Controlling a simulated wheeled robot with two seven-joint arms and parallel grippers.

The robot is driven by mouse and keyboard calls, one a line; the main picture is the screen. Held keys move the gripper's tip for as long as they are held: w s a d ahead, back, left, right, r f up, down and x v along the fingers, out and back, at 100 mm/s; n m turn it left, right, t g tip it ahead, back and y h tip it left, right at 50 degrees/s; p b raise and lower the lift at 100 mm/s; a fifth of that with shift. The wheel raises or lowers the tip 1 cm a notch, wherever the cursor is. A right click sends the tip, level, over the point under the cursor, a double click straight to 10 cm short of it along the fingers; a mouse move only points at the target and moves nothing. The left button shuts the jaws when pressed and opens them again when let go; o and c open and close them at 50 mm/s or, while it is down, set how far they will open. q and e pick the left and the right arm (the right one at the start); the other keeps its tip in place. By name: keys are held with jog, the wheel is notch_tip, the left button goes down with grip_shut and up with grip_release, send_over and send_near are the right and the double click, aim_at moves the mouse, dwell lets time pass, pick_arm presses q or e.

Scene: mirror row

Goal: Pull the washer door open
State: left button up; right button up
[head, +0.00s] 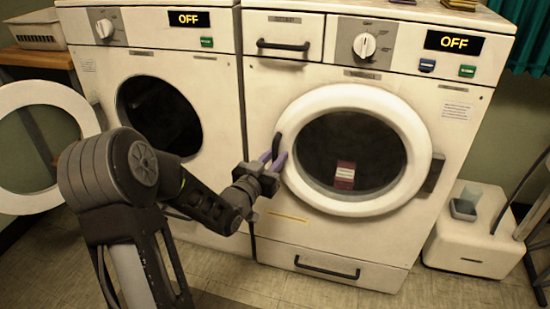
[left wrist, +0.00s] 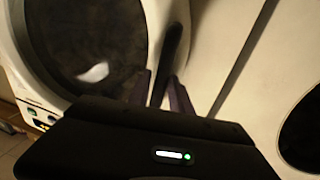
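The right washer (head: 450,150) has a round door (head: 330,98) with a white ring and dark glass; it looks closed against the front. Its dark curved handle (head: 277,142) is on the door's left rim. My left gripper (head: 272,160) is at this handle, with purple fingers on either side of it. In the left wrist view, the handle (left wrist: 174,45) runs down between the two fingertips (left wrist: 160,88), which stand apart, with narrow gaps seeming to show beside it. The door ring also shows there (left wrist: 158,20). My right gripper is not in view.
The left washer (head: 215,75) stands close alongside, its round door (head: 15,100) swung open to the left. A drawer with a dark handle (head: 327,267) is below the right door. A white box (head: 470,248) with a small grey container (head: 463,210) stands at the right.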

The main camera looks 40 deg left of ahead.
pick_arm(q)
jog(key=shift+c, duration=0.6)
grip_shut()
dwell(0.7)
